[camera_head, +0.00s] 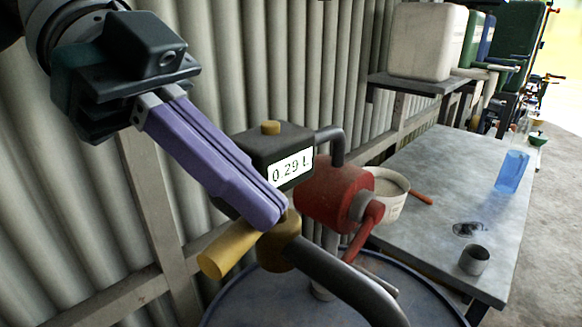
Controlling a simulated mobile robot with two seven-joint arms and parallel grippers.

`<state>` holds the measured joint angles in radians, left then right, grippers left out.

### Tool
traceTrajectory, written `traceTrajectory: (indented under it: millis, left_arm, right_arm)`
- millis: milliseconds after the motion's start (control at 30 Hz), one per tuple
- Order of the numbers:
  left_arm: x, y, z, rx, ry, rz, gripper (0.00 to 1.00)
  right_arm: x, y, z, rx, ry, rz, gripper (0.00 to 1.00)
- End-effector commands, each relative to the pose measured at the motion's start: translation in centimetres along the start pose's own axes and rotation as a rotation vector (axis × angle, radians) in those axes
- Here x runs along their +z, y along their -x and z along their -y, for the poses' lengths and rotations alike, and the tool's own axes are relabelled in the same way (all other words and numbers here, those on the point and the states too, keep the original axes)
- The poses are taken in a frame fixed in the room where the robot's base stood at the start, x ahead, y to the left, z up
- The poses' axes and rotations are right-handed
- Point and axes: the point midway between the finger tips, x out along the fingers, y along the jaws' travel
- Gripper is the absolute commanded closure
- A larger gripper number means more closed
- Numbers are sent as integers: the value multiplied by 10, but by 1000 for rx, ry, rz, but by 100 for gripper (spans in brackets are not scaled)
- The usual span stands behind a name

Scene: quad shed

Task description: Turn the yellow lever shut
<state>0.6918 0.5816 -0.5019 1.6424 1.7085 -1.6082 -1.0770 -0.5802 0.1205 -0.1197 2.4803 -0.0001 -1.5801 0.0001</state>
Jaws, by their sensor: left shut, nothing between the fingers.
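The yellow lever (230,250) sticks out to the left from a brass-coloured valve body (278,248) on a dark curved spout pipe (345,280). My left gripper (268,220) comes from the upper left with its purple fingers shut and empty. Its fingertips are at the valve, by the lever's inner end, and cover part of it. I cannot tell whether they touch. A dark meter box (262,148) behind the fingers reads 0.29 L. A red pump (335,192) is joined to it on the right. My right gripper is not in view.
A blue drum top (250,303) lies below the valve. A grey table (440,180) on the right holds a white bucket (388,200), a small metal cup (474,260) and a container of blue liquid (511,172). A corrugated wall (215,60) stands close behind.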

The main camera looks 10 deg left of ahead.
Motion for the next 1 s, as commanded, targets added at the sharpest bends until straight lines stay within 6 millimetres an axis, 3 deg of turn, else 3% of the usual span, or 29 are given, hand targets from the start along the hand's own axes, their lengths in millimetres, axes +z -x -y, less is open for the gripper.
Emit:
traceTrajectory:
  millis: [233,467,500,600,800,1000]
  left_arm:
    - [-4,0,0,0,-1,0,100]
    - [-42,-7,4,-5,1,-3,100]
    - [-38,-6,6,-13,4,1,100]
    - [-32,18,8,-17,3,3,100]
    - [-34,60,10,-14,5,1,100]
    - [-36,84,11,-10,6,0,100]
  right_arm:
    - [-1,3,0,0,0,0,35]
    - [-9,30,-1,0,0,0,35]
    - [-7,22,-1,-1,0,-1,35]
    - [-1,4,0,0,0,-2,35]
    - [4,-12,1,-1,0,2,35]
    - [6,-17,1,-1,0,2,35]
